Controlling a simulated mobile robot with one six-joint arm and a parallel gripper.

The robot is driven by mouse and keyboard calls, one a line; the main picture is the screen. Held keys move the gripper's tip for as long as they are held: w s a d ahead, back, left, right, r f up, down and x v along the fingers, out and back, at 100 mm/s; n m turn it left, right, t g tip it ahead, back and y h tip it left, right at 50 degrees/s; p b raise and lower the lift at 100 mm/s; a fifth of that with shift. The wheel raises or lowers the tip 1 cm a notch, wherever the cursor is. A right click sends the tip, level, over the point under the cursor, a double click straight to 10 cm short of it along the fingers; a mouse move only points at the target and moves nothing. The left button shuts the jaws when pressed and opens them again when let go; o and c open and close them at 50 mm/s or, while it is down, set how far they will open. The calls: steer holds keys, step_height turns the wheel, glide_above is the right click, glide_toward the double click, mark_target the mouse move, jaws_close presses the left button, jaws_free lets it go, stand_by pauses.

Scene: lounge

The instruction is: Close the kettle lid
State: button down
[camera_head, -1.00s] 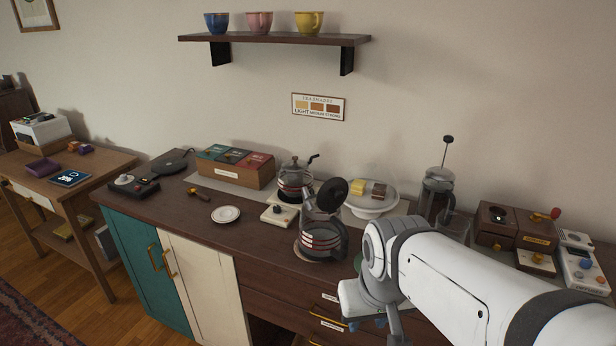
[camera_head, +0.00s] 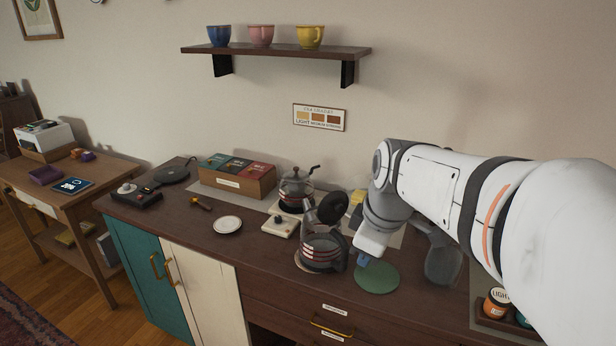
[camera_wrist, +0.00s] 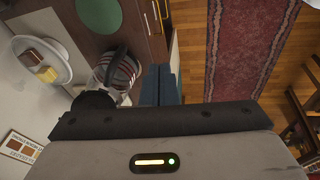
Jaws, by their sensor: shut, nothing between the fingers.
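The glass kettle (camera_head: 320,247) with red and white bands stands on the counter. Its dark round lid (camera_head: 332,208) is open, tipped up above the body. The kettle (camera_wrist: 117,68) also shows in the wrist view, left of the fingers, with the dark lid (camera_wrist: 92,101) at its lower end. My gripper (camera_head: 362,260) is to the right of the kettle, apart from it in the head view. Its blue fingers are shut and empty; they also show in the wrist view (camera_wrist: 162,84). The gap between fingers and kettle is hard to judge.
A green round mat (camera_head: 377,278) lies right of the kettle. A white switch box (camera_head: 280,226), a small plate (camera_head: 227,225) and a second glass pot (camera_head: 296,188) stand left and behind. My arm hides the right of the counter. The front left is mostly clear.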

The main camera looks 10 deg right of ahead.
mark_target(337, 211)
steer(key=w+d+r+n+p, duration=0.2)
steer(key=w+d+r+n, duration=0.1)
steer(key=w+r+n, duration=0.7)
steer(key=shift+n+t+y, duration=0.4)
steer(key=shift+n, duration=0.5)
steer(key=shift+w+a+r+p+x, duration=0.15)
steer(key=shift+w+p+x, duration=0.35)
steer(key=shift+x, duration=1.65)
steer(key=shift+w+a+r+p+x, duration=0.15)
steer(key=shift+w+p+x, duration=0.25)
steer(key=shift+x, duration=1.75)
steer(key=shift+w+d+r+p+x, duration=0.15)
steer(key=shift+w+p+x, duration=0.35)
steer(key=shift+x, duration=1.65)
steer(key=shift+s+r, duration=0.1)
steer(key=shift+r, duration=0.05)
